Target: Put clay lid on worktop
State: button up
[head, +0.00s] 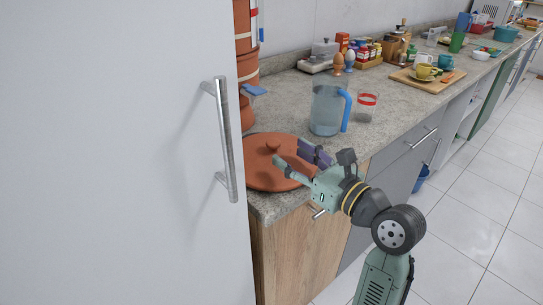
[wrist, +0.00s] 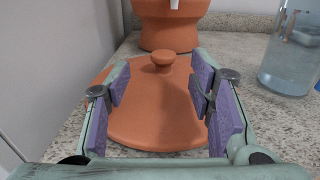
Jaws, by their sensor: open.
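The clay lid (head: 266,167) is a round terracotta disc with a small knob. It lies on the near left end of the speckled worktop (head: 388,110), beside the tall white door. In the wrist view the lid (wrist: 157,120) lies ahead, with its knob (wrist: 163,59) beyond the fingertips. My gripper (head: 292,157) is open over the right part of the lid. Its purple-padded fingers (wrist: 163,85) are spread on both sides of the lid's middle, with nothing between them that they grip. I cannot tell whether they touch the lid.
A terracotta water filter (head: 246,80) with a blue tap stands behind the lid. A clear jug (head: 327,108) with a blue handle and a red-rimmed glass (head: 366,107) stand to the right. The white door's handle (head: 226,140) juts out at left.

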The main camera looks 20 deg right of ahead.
aim_at(278, 147)
jog(key=shift+f+p+x, duration=0.2)
jog(key=shift+p+x, duration=0.1)
jog(key=shift+x, duration=1.05)
jog(key=shift+f+p+x, duration=0.15)
jog(key=shift+p+x, duration=0.15)
jog(key=shift+x, duration=1.1)
jog(key=shift+d, duration=0.2)
jog(key=shift+c, duration=0.5)
grip_shut()
